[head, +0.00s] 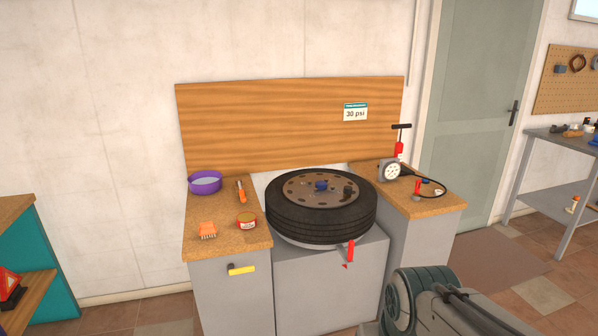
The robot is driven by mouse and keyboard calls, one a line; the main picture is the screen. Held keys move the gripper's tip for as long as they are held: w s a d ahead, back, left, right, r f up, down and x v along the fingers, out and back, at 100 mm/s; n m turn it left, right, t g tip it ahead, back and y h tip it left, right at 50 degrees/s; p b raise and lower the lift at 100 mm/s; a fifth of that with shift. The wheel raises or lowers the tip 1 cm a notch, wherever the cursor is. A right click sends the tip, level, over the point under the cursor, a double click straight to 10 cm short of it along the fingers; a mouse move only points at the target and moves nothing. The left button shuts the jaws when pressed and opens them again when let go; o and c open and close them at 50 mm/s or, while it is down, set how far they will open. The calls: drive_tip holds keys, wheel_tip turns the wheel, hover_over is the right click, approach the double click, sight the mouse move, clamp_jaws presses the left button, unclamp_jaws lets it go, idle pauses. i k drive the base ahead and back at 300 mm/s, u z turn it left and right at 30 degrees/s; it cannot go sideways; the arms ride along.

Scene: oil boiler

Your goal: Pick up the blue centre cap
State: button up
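A small blue piece (321,186), which looks like the blue centre cap, sits at the middle of the wheel disc (300,191). The disc lies flat inside a black tyre (315,226) on a grey stand (325,280). A small dark part (348,191) is on the disc to the right of the blue piece. Part of my own arm shows at the bottom right, in front of and below the wheel. I cannot make out my gripper's fingers in this view, and nothing touches the blue piece.
The left bench (205,245) holds a purple bowl (205,183), an orange-handled tool (240,191), a brush (207,230) and a round tin (246,221). The right bench (440,204) holds a gauge (389,170) and red pump (399,148). A red lever (350,251) sticks out below the tyre.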

sight(320, 185)
drive_tip(key=z, duration=0.1)
drive_tip(key=i, duration=2.6)
drive_tip(key=u, duration=0.2)
